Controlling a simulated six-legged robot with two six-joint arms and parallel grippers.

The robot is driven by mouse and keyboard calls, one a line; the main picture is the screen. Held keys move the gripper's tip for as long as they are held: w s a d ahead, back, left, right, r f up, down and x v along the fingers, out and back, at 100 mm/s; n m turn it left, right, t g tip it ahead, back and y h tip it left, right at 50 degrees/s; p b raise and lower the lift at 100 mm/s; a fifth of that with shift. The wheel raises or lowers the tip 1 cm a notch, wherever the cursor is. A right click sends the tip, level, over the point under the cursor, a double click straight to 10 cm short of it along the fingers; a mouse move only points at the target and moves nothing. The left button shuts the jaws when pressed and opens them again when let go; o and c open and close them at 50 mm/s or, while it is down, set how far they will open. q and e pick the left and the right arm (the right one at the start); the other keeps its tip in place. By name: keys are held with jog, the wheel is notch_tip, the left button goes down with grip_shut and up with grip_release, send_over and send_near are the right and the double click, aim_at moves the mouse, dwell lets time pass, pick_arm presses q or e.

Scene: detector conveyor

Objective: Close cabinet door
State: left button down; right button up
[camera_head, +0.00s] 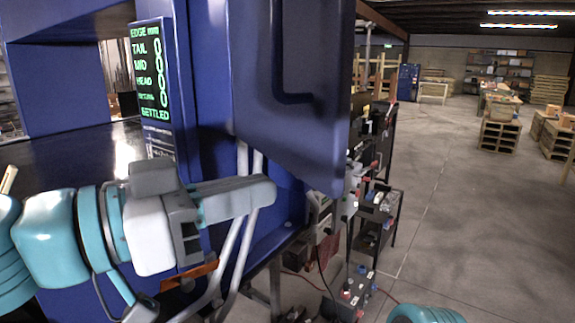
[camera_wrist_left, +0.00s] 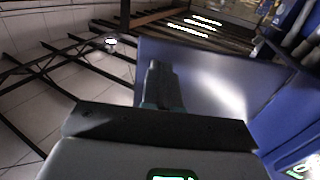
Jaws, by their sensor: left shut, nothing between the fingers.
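The blue cabinet door (camera_head: 335,130) stands open, swung out toward the right in the head view, with a dark bar handle on its face. The blue cabinet frame (camera_head: 212,60) is to its left. My left gripper (camera_head: 268,190) reaches in from the left, shut and empty, below and left of the door. I cannot tell whether it touches the door. In the left wrist view my left gripper (camera_wrist_left: 160,68) shows in front of a blue panel (camera_wrist_left: 215,85). My right gripper is not seen.
A display with green text (camera_head: 150,75) is on the cabinet's left part. Black shelves with equipment (camera_head: 380,205) stand behind the door. Cables lie on the floor near a grey box (camera_head: 352,293). The concrete floor (camera_head: 480,225) to the right is mostly free.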

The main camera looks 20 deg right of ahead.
aim_at(316, 179)
pick_arm(q)
jog(key=x, duration=0.1)
jog(key=p+x, duration=0.1)
jog(key=x, duration=0.2)
jog(key=shift+s+d+r+p, duration=0.1)
jog(key=shift+s+d+p, duration=0.25)
jog(key=shift+d, duration=0.1)
jog(key=shift+w, duration=0.45)
jog(key=shift+s, duration=0.3)
jog(key=shift+w+d, duration=0.1)
